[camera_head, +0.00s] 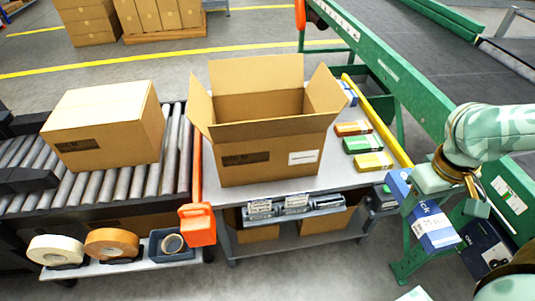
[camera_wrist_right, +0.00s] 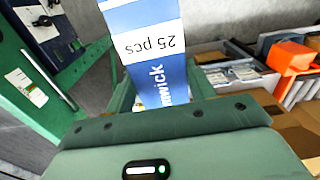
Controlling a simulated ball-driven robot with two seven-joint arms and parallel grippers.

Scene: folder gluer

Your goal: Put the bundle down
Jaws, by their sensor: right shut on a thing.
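My right gripper (camera_head: 448,196) is shut on a blue and white bundle (camera_head: 432,226). It holds the bundle tilted in the air, right of the packing table and in front of the green machine frame. In the right wrist view the bundle (camera_wrist_right: 155,65) stands out from the gripper, with "25 pcs" printed on its white band. An open, empty-looking carton (camera_head: 270,150) stands on the grey table (camera_head: 335,172); its floor is hidden. Orange (camera_head: 353,128), green (camera_head: 362,144) and yellow (camera_head: 373,161) bundles lie right of the carton. My left gripper is not in view.
A yellow rail (camera_head: 376,118) runs along the table's right edge, beside the green conveyor (camera_head: 400,80). A closed carton (camera_head: 105,125) sits on the roller conveyor (camera_head: 178,150) at left. An orange tape dispenser (camera_head: 197,224) and tape rolls (camera_head: 111,243) are at front left.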

